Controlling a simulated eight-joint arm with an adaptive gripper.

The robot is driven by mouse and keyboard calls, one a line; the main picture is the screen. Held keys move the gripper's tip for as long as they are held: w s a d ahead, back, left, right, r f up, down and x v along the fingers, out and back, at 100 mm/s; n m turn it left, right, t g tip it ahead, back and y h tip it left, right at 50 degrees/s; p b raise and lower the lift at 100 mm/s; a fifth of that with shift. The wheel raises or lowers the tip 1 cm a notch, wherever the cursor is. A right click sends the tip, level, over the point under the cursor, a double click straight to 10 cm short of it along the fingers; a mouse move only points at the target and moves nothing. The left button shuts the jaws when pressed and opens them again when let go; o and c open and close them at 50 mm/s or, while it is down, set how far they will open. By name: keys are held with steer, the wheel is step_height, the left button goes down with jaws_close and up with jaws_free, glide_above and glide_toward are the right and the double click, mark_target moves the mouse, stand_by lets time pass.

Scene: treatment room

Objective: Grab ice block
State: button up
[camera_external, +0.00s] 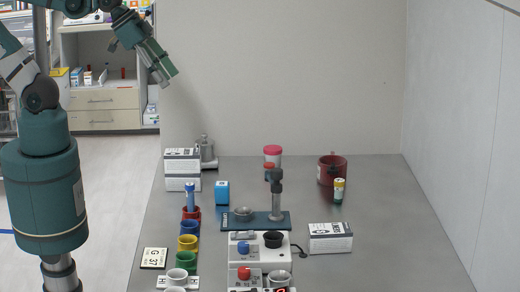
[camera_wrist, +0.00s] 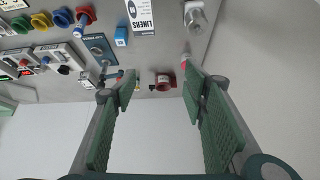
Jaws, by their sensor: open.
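A small blue block (camera_external: 222,193) with white print stands on the grey table, left of the middle; it is the likeliest ice block, but I cannot read its label. It also shows in the wrist view (camera_wrist: 121,36), beside a white box. My gripper (camera_external: 166,76) is high above the table's back left, well apart from the block. In the wrist view my gripper (camera_wrist: 160,75) has its two green-padded fingers spread wide, with nothing held between them.
White boxes (camera_external: 182,170) and a metal canister (camera_external: 206,153) stand behind the block. Coloured cups (camera_external: 188,243) line the left. A teal-based stand (camera_external: 262,222) and white device (camera_external: 258,250) lie in front. A red mug (camera_external: 331,170) stands back right. Table's right side is mostly clear.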

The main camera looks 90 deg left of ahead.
steer(key=m+g, duration=0.7)
steer(key=m, duration=1)
glide_above(222, 184)
step_height(222, 184, down, 23)
steer(key=shift+r, duration=0.1)
steer(key=shift+d+f+m, duration=0.1)
steer(key=shift+f+m, duration=0.2)
steer(key=shift+f, duration=0.15)
steer(key=shift+f, duration=1.25)
